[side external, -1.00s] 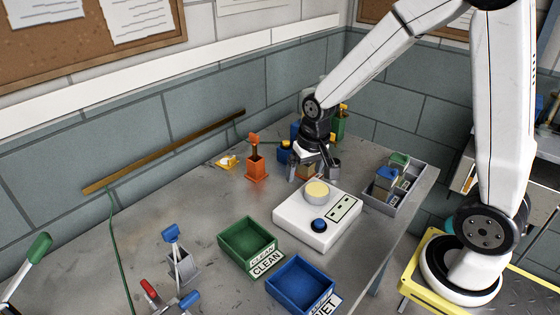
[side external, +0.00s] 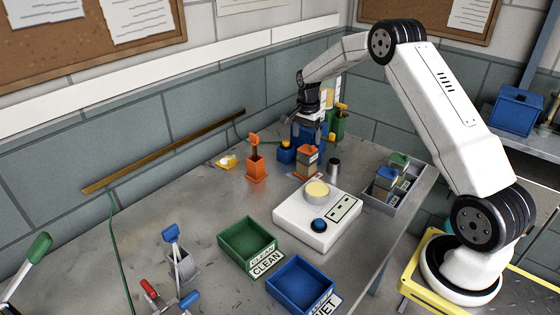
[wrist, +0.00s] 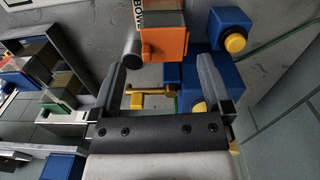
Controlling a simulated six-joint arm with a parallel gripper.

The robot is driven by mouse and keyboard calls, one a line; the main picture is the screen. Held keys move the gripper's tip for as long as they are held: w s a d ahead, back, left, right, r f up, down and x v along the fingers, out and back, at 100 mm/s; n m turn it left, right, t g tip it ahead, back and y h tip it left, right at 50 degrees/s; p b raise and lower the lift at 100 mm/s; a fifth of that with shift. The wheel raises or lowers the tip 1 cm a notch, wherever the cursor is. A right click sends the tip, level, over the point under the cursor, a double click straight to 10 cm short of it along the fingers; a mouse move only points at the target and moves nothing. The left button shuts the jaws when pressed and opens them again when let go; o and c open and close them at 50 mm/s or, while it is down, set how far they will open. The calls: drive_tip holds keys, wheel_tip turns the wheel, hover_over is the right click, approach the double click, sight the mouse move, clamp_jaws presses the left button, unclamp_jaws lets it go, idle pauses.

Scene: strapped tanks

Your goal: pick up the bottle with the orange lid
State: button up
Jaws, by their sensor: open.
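The bottle with the orange lid (side external: 307,152) stands upright on the grey bench behind the white scale, with a grey-brown body and an orange base. In the wrist view its orange lid (wrist: 164,44) is at the top centre, just beyond the fingertips. My gripper (side external: 310,138) is above and behind the bottle, in front of the large blue container. In the wrist view my gripper (wrist: 160,66) has its fingers wide apart with nothing held between them. The bottle's lower body is mostly hidden in the wrist view.
A large blue container (side external: 301,132) and a green one (side external: 338,125) stand behind. The white scale (side external: 316,220) is in front.

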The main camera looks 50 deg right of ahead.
sight(308, 149)
drive_tip(key=shift+w+d+f+m, duration=0.1)
drive_tip(key=shift+d+f+m, duration=0.15)
drive_tip(key=shift+d, duration=0.2)
drive_tip(key=shift+w+d+f+m, duration=0.1)
drive_tip(key=shift+d+m, duration=0.25)
drive_tip(key=shift+d, duration=0.1)
drive_tip(key=shift+s+f, duration=0.1)
drive_tip(key=shift+f, duration=1.2)
drive_tip(key=shift+f, duration=0.15)
drive_tip(key=shift+a+f, duration=0.15)
drive_tip(key=shift+f, duration=2.3)
